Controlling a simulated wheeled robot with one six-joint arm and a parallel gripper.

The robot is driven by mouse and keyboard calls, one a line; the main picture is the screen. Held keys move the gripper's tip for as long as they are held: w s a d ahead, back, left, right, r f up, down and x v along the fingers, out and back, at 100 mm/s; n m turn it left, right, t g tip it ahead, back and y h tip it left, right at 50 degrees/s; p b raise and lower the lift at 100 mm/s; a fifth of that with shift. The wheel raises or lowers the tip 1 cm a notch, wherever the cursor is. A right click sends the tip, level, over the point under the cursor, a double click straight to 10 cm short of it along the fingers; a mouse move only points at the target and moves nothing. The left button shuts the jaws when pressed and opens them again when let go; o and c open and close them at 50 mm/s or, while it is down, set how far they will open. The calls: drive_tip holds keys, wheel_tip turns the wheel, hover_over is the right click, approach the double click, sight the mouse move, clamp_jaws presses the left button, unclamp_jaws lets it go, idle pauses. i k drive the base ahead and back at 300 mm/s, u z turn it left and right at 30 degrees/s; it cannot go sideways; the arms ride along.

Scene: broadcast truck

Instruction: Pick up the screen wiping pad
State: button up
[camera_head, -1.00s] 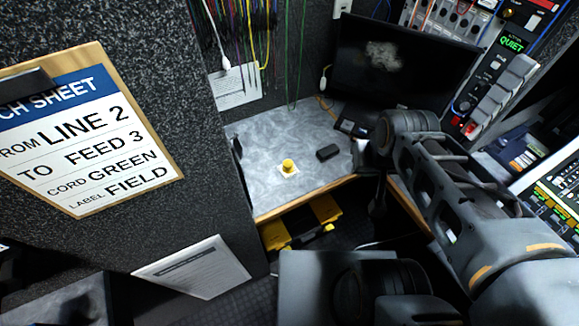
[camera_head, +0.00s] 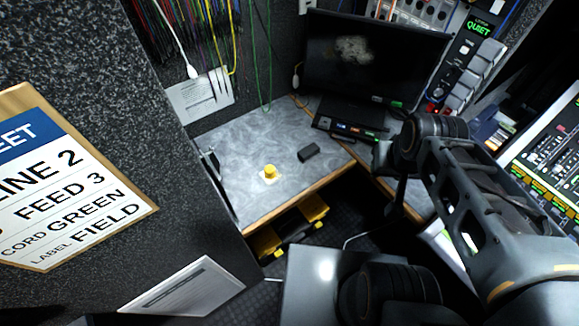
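A small dark block (camera_head: 308,152), which looks like the screen wiping pad, lies flat on the grey desk (camera_head: 240,145), right of a yellow knob-like item. The monitor (camera_head: 400,65) behind it has a pale smudge on its dark screen. My arm reaches in from the lower right and bends at the elbow, right of the desk. The end of the arm (camera_head: 386,156) is partly hidden behind my own links, apart from the block and to its right. I cannot make out its fingers. Nothing touches the block.
A yellow button on a pale square (camera_head: 270,172) sits left of the block. A black device (camera_head: 345,122) with small lights stands below the monitor. A dark partition with a patch sheet (camera_head: 60,180) rises at left. Yellow-black cases (camera_head: 290,228) are under the desk. A control panel (camera_head: 545,150) is at right.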

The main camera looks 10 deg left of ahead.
sight(270, 175)
drive_tip(key=z, duration=0.3)
drive_tip(key=k, duration=0.65)
drive_tip(key=u, duration=1.45)
drive_tip(key=i, duration=0.5)
drive_tip(key=z, duration=0.1)
